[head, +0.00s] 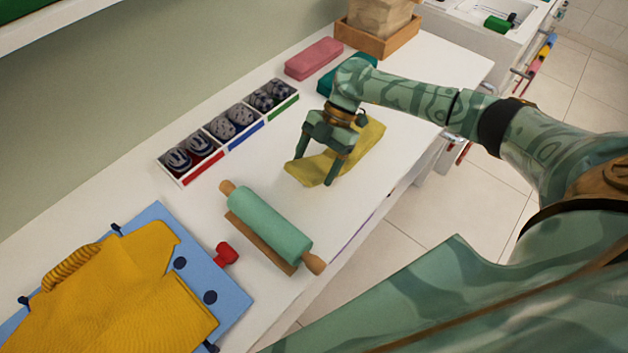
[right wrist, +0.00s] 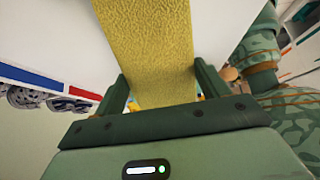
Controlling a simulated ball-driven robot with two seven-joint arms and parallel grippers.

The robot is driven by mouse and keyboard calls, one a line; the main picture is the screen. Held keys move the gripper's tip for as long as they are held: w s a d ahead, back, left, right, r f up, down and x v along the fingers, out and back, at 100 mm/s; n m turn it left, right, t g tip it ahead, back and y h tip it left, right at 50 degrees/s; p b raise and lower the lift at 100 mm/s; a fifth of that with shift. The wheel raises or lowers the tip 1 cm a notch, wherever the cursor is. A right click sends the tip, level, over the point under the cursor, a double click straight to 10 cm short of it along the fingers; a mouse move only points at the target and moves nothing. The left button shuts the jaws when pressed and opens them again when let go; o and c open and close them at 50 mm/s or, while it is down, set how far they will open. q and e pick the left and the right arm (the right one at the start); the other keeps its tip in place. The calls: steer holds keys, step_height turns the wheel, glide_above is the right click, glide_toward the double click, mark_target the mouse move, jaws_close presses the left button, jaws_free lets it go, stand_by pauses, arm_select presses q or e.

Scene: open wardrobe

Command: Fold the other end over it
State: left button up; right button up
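A yellow cloth (head: 368,142) lies as a long strip on the white counter, slanting from near the rolling pin towards the back right. It also shows in the right wrist view (right wrist: 150,40), running between the fingers. My right gripper (head: 311,174) is over the cloth's near end, pointing down, with its fingers apart on either side of the strip. The right wrist view shows the open fingers (right wrist: 160,78) with a gap beside the cloth. The gripper and forearm hide the cloth's middle, and I cannot tell whether any part is folded. My left gripper is not in view.
A green rolling pin (head: 270,225) rests on a wooden stand in front. Boxes of rolled socks (head: 232,122) stand left. A pink folded cloth (head: 314,58) and a teal one (head: 327,86) lie behind. A yellow garment (head: 120,290) lies on a blue board (head: 235,290). The counter's right edge is close.

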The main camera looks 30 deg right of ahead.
steer(key=shift+w+d+r+y+b, duration=0.1)
steer(key=shift+d+r+y+b, duration=0.1)
steer(key=shift+d+y+b, duration=0.35)
steer(key=shift+w+r+g+y+b, duration=0.1)
steer(key=shift+r+g+y+b, duration=0.15)
steer(key=shift+y, duration=0.2)
steer(key=shift+r, duration=0.2)
